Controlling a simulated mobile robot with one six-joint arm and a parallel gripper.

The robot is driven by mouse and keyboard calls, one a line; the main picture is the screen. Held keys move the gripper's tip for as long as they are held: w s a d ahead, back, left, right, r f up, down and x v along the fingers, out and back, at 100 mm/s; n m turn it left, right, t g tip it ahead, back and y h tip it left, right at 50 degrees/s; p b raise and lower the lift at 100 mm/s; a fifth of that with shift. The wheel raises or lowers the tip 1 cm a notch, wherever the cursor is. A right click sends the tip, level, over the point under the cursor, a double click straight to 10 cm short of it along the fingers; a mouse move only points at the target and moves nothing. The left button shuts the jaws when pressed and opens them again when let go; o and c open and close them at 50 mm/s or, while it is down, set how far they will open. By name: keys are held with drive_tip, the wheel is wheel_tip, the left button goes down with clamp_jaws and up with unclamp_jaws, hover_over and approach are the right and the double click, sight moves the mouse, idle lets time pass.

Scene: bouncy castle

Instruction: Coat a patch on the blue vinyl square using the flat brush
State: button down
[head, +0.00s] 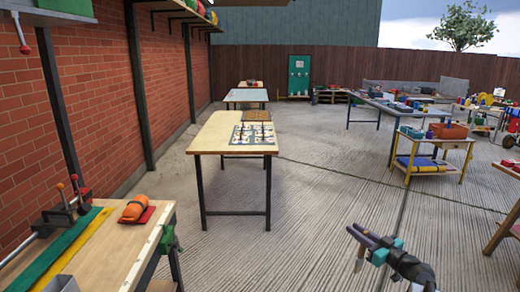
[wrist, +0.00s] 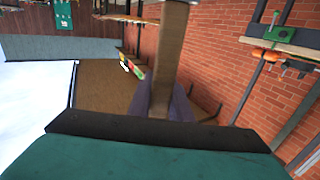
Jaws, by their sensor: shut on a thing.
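My gripper (head: 362,238) is at the lower right of the head view, held out over the concrete floor. Its purple fingers are shut on a long tan piece, which looks like the flat brush (head: 359,264); its lower part hangs below the fingers. In the wrist view the brush (wrist: 171,60) is a brown strip running up between the fingers (wrist: 165,100). Its far end is cut off by the frame edge there.
A workbench (head: 100,245) with an orange roll (head: 139,208) stands at left. A wooden table (head: 212,140) with a patterned blue-white sheet (head: 245,134) stands ahead. Cluttered tables (head: 385,108) and a cart (head: 410,150) fill the right. Concrete floor (head: 310,210) between them is clear.

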drive_tip(key=s+a+f+n+g+y, duration=0.1)
drive_tip(key=s+a+n+g+y, duration=0.1)
drive_tip(key=s+a, duration=0.3)
drive_tip(key=s+a+f+n+g+y, duration=0.1)
drive_tip(key=s+a+n+g+y, duration=0.2)
drive_tip(key=a, duration=1)
drive_tip(key=shift+s+f+y, duration=0.3)
drive_tip(key=shift+s+y, duration=0.1)
drive_tip(key=shift+s, duration=0.6)
wheel_tip(320, 180, up, 8)
